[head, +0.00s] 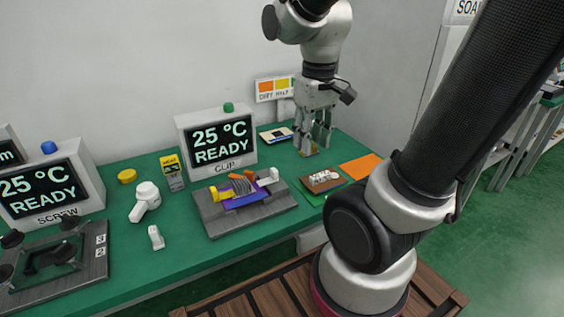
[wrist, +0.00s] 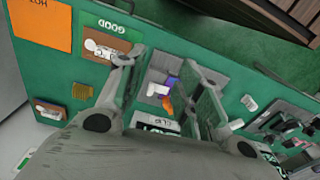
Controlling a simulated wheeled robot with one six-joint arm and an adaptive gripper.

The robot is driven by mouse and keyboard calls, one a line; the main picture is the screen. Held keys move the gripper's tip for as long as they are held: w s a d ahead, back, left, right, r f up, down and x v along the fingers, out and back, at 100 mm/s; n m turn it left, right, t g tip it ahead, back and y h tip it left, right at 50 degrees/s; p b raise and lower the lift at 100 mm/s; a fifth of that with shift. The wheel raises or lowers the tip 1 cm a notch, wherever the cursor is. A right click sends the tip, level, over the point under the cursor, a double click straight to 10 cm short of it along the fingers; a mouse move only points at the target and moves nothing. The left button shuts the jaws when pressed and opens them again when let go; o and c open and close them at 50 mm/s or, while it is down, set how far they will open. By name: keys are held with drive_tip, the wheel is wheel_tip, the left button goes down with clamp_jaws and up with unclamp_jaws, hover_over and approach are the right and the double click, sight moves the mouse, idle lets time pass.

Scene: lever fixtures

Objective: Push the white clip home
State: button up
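The clip fixture (head: 246,216) is a grey block on the green bench, below a display reading "25 °C READY". The white clip (head: 268,177) sits at its right end, beside a blue-purple part (head: 243,198) and orange pieces (head: 242,177). A yellow piece is at its left end. The white clip also shows in the wrist view (wrist: 156,90), between my fingers but farther away. I cannot tell how far in it sits. My gripper (head: 315,145) points down over the bench, behind and right of the fixture. Its fingers (wrist: 165,70) are apart with nothing held.
A small tan block (head: 308,151) is near my fingertips. A brown board with white parts (head: 321,181) lies on a green mat, near an orange mat (head: 361,167). The CLIP display (head: 217,142) stands behind the fixture. The screw fixture (head: 60,264) is far left.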

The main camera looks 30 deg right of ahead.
drive_tip(key=w+a+f+g, duration=0.2)
drive_tip(key=w+f, duration=0.7)
drive_tip(key=t, duration=0.1)
hover_over(273, 170)
drive_tip(key=shift+d+f+m, duration=0.2)
drive_tip(key=shift+f+m, duration=0.1)
drive_tip(key=shift+f, duration=0.15)
drive_tip(key=shift+f+t, duration=0.2)
drive_tip(key=shift+t, duration=0.1)
wheel_tip(273, 170, down, 7)
drive_tip(key=shift+f, duration=0.15)
drive_tip(key=shift+c, duration=0.4)
clamp_jaws()
drive_tip(key=shift+a, duration=0.1)
